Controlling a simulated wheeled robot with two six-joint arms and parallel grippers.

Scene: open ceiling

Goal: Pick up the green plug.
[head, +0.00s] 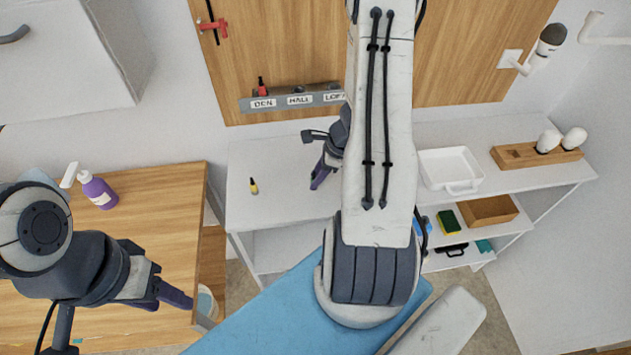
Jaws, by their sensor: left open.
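I cannot clearly make out a green plug; my raised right arm hides part of the shelf and rack. My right gripper (320,178) is low over the white shelf top (275,205), partly behind that arm. A small dark greenish patch shows at its fingertips, too small to tell what it is. Whether its jaws are apart cannot be seen. A yellow and black plug-like piece (254,186) stands on the shelf top, left of the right gripper. My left gripper (168,299) is open over the wooden table's right part, with nothing seen in it.
A grey rack (270,104) labelled DEN, HALL and LOFT holds a red piece (262,88) above DEN. A white tray (448,168) and a wooden holder (520,155) with white bulbs stand right. A purple spray bottle (98,190) stands on the wooden table (150,195).

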